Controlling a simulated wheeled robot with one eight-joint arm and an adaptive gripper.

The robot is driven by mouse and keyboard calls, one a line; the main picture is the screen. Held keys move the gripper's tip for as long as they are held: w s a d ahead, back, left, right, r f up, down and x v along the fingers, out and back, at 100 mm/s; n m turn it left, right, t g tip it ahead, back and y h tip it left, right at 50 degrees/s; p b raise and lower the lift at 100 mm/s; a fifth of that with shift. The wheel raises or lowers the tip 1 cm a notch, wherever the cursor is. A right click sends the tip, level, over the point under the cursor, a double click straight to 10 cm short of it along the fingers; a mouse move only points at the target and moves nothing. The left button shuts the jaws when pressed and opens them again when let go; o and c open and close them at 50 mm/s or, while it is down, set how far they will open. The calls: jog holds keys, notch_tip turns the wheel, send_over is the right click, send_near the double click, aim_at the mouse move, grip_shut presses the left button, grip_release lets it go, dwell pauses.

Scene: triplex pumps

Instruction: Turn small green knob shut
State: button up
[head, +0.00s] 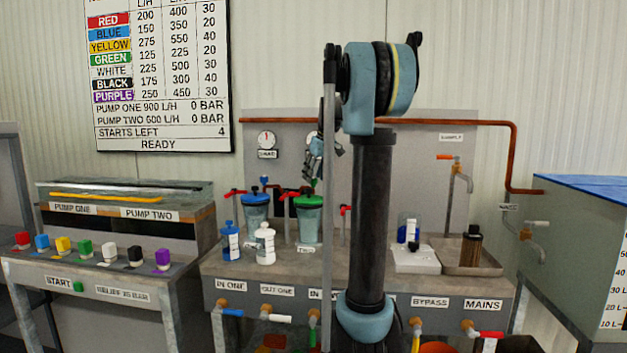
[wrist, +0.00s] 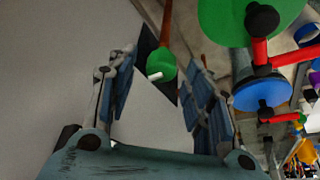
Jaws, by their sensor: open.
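The small green knob (wrist: 164,65), with a white pointer mark, shows in the wrist view between my gripper's open fingers and beyond their tips. A brown stem runs up from it in the picture. My gripper (wrist: 165,85) is open and empty, with no visible contact with the knob. In the head view my gripper (head: 326,150) hangs above and close to the green-lidded vessel (head: 309,218). A bit of green shows just under the fingers there, but I cannot tell if it is the knob.
The blue-lidded vessel (head: 256,212) stands left of the green one; red-handled valves (head: 236,192) are close by. Blue (head: 230,241) and white bottles (head: 265,243) stand in front. The large green lid (wrist: 235,18) is right of the fingers in the wrist view. A grey panel (head: 410,180) rises behind.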

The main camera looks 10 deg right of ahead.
jog(key=v, duration=1.1)
jog(key=shift+f, duration=0.1)
jog(key=s+a+f+m+g+h, duration=0.1)
jog(key=s+f+m, duration=0.4)
jog(key=s+f, duration=3.3)
jog(key=shift+s+a+f+g+h, duration=0.3)
jog(key=shift+s+a+h, duration=0.2)
jog(key=shift+s+a, duration=0.5)
jog(key=shift+s+d, duration=0.2)
